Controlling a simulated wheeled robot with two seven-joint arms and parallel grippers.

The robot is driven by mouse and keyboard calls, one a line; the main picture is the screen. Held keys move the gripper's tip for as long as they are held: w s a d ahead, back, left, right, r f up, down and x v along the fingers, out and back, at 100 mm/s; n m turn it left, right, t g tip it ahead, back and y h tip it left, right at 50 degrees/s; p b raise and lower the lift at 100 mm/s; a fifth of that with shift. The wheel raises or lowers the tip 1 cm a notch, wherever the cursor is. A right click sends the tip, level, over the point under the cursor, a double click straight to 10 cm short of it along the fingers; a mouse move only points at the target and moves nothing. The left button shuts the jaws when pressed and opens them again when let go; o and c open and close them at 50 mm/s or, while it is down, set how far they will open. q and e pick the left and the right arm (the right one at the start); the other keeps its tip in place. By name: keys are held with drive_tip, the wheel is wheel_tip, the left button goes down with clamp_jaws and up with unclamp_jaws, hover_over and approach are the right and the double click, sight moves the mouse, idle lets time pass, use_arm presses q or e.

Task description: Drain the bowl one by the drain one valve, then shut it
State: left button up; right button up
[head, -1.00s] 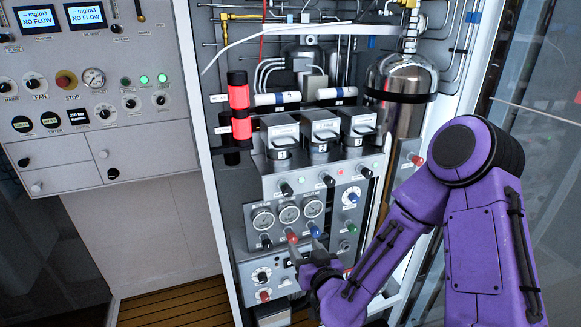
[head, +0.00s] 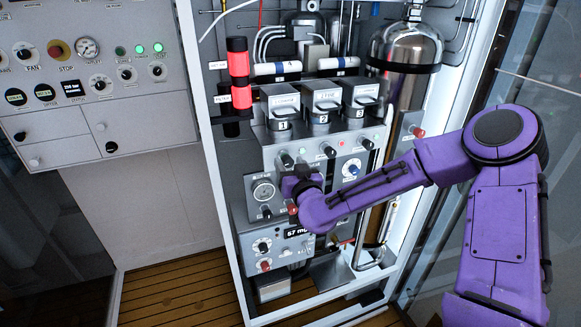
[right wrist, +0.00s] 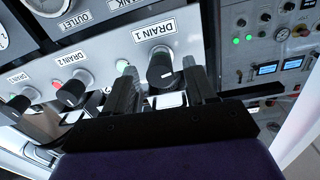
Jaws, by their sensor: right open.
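The drain one valve is a black knob (right wrist: 160,70) labelled DRAIN 1 in the right wrist view. My right gripper (right wrist: 159,78) is open, with one finger on each side of this knob; whether they touch it is unclear. In the head view my right gripper (head: 288,182) is at the panel's left part, just below the top knob row, and its fingertips are mostly hidden. Bowl one (head: 281,103) is the left of the three grey blocks, marked 1. The liquid inside is not visible. My left gripper is out of view.
The drain 2 knob (right wrist: 68,92) sits beside drain 1, with a green lamp (right wrist: 122,66) between them. A gauge (head: 264,190) is near my gripper. The steel cylinder (head: 405,48) stands to the right. The wooden floor (head: 175,290) is clear.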

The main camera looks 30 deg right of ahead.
clamp_jaws()
drive_tip(key=shift+f+m, duration=0.1)
drive_tip(key=shift+m, duration=0.4)
drive_tip(key=m+b, duration=0.1)
drive_tip(key=m, duration=0.3)
drive_tip(key=shift+m, duration=0.3)
drive_tip(key=m+b, duration=0.2)
drive_tip(key=m, duration=0.2)
drive_tip(key=shift+m, duration=0.3)
drive_tip(key=m+b, duration=0.1)
drive_tip(key=m, duration=0.3)
drive_tip(key=shift+g+y+b, duration=0.3)
drive_tip(key=shift+y+b, duration=0.05)
drive_tip(key=shift+y, duration=0.05)
drive_tip(key=m+b, duration=0.2)
drive_tip(key=m, duration=0.2)
drive_tip(key=shift+m, duration=0.4)
